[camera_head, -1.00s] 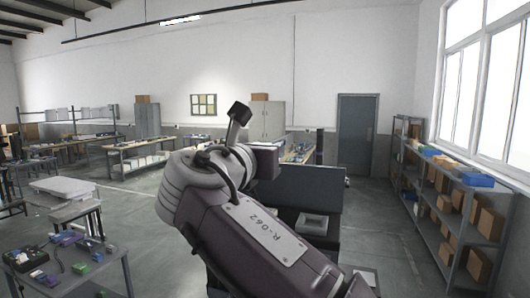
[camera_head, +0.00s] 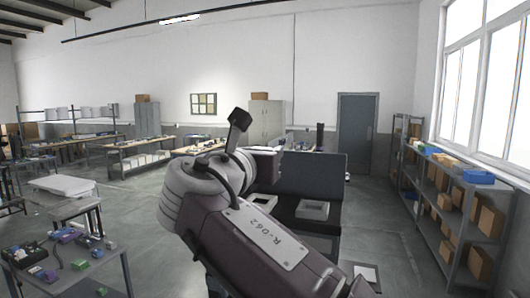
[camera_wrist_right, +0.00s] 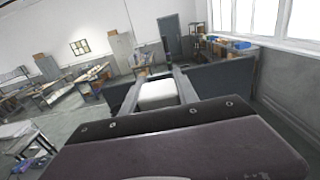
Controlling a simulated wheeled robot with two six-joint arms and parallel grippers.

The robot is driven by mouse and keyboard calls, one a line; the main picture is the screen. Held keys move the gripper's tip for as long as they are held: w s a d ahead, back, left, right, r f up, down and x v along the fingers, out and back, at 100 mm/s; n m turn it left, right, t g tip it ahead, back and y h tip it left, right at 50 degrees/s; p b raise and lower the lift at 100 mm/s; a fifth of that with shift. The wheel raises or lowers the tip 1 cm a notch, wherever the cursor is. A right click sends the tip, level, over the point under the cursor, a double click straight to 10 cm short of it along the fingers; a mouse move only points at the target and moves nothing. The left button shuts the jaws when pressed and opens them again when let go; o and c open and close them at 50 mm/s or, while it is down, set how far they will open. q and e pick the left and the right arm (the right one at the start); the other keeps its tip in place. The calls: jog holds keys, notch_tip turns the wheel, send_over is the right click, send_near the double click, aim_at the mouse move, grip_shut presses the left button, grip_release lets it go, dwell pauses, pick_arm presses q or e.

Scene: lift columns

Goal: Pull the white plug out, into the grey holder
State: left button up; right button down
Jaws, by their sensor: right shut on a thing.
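The white plug (camera_wrist_right: 158,93) shows in the right wrist view as a pale block between the two fingers of my right gripper (camera_wrist_right: 159,85). The gripper is shut on it. How far the plug is from any socket is hidden. The grey holder (camera_head: 312,209) is a light grey, open-topped box on a dark bench, right of my arm in the head view. My arm hides most of the right gripper there. My left gripper is in neither current view.
A dark upright panel (camera_head: 312,177) stands behind the holder. A grey shelf unit with boxes (camera_head: 440,195) lines the right wall. A cluttered table (camera_head: 115,262) stands at the left. Open floor lies between.

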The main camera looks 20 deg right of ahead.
jog(key=shift+f+b, duration=0.8)
jog(key=shift+f, duration=0.25)
jog(key=shift+s+d, duration=0.25)
jog(key=shift+d, duration=0.15)
jog(key=shift+s+d+b, duration=0.5)
jog(key=shift+s+d, duration=0.1)
jog(key=shift+d, duration=0.35)
jog(key=shift+s+d+b, duration=0.45)
jog(key=shift+s+d, duration=0.15)
jog(key=shift+d, duration=0.3)
jog(key=shift+s+d+b, duration=0.25)
jog(key=shift+s+d, duration=0.35)
jog(key=shift+d, duration=0.3)
jog(key=shift+s+d+b, duration=0.2)
jog(key=shift+s+d, duration=0.4)
jog(key=shift+d, duration=0.3)
jog(key=shift+s+d, duration=0.25)
jog(key=shift+d, duration=0.15)
jog(key=shift+p, duration=0.35)
